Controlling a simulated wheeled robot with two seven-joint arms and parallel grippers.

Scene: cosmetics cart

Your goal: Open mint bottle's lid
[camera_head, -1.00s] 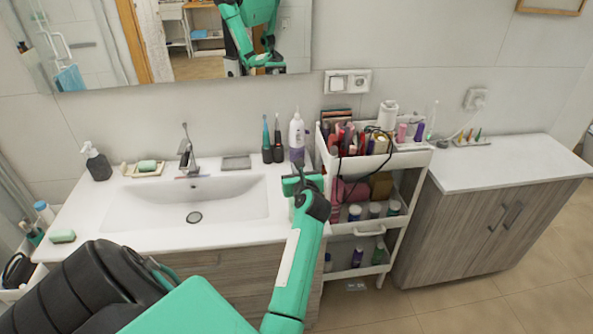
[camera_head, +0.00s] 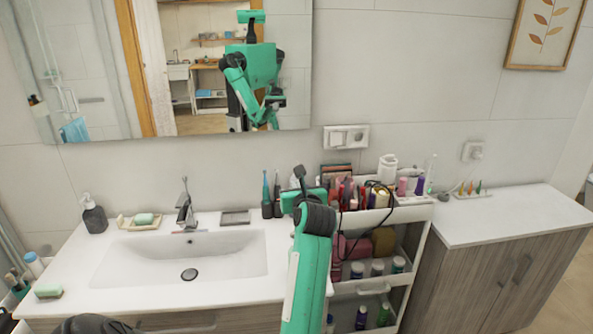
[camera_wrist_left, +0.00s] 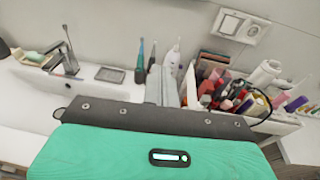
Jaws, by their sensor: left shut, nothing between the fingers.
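I cannot tell for sure which item is the mint bottle. A white bottle (camera_wrist_left: 174,58) with a narrow top stands at the back of the sink counter; in the head view my gripper mostly hides it. Small bottles (camera_head: 398,264) stand on the cart's middle shelf, one with a greenish side. My left gripper (camera_head: 300,175) is raised near the counter's right end, beside the cart, in front of the white bottle. Its fingers (camera_wrist_left: 162,85) are shut and empty in the left wrist view. My right gripper is not directly in view.
The white cart (camera_head: 372,283) is crowded with cosmetics and a black cable on top. The sink (camera_head: 185,256) is empty. The cabinet top (camera_head: 500,216) at right is mostly clear.

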